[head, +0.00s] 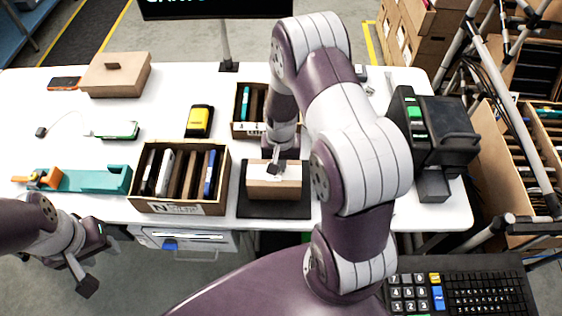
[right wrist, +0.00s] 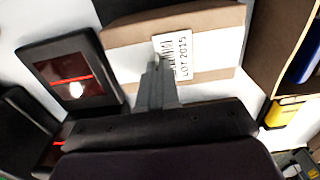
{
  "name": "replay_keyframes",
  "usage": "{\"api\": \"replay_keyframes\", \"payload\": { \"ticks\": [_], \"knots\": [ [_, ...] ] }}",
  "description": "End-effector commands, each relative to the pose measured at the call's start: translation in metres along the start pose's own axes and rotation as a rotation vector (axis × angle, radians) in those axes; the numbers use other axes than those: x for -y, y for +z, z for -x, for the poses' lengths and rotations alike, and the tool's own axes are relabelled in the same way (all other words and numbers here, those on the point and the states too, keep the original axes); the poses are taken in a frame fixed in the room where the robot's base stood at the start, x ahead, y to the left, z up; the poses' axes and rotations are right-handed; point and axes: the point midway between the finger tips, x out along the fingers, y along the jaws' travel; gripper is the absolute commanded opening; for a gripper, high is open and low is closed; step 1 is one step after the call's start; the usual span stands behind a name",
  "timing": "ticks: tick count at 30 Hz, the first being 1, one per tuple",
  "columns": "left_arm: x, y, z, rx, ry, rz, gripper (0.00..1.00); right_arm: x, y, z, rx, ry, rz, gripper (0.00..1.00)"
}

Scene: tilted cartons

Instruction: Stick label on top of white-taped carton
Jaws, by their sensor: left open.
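The brown carton with white tape (head: 262,189) stands on a black mat (head: 240,205) at the table's front. Its taped top fills the upper middle of the right wrist view (right wrist: 125,35). A white printed label reading LOT 2015 (right wrist: 181,58) is at my right fingertips, over the white top; I cannot tell if it is fully stuck down. My right gripper (head: 274,160) points down at the carton top, its fingers close together on the label's edge (right wrist: 157,72). My left gripper (head: 100,262) is open and empty, off the table's front edge at the lower left.
Open boxes of upright items stand left of the carton (head: 180,208) and behind it (head: 240,128). A black machine (head: 445,130) stands on the right. A yellow device (head: 199,121), a teal tool (head: 100,181) and a lidded brown box (head: 115,78) lie further left.

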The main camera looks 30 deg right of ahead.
Motion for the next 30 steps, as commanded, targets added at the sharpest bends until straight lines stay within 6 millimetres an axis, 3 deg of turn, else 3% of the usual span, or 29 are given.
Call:
{"api": "replay_keyframes", "payload": {
  "ticks": [11, 12, 14, 23, 26, 30],
  "knots": [
    [0.0, 0.0, 0.0, 0.0, 0.0, 0.0, 0.43, 0.0, 0.0, 0.0, 0.0, 0.0, 0.0, 0.0],
    [0.0, 0.0, 0.0, 0.0, 0.0, 0.0, 0.43, 0.0, 0.0, 0.0, 0.0, 0.0, 0.0, 0.15],
    [0.0, 0.0, 0.0, 0.0, 0.0, 0.0, 0.43, 0.0, 0.0, 0.0, 0.0, 0.0, 0.0, 0.32],
    [0.0, 0.0, -0.001, 0.0, 0.0, 0.0, 0.43, 0.0, 0.0, 0.002, -0.001, 0.0, 0.0, 0.32],
    [0.0, 0.001, -0.004, 0.0, 0.0, 0.0, 0.43, 0.001, -0.001, 0.014, -0.004, -0.002, 0.0, 0.32],
    [0.0, 0.002, -0.012, 0.0, 0.0, 0.0, 0.43, 0.001, -0.002, 0.05, -0.007, -0.003, 0.0, 0.32]
  ]
}}
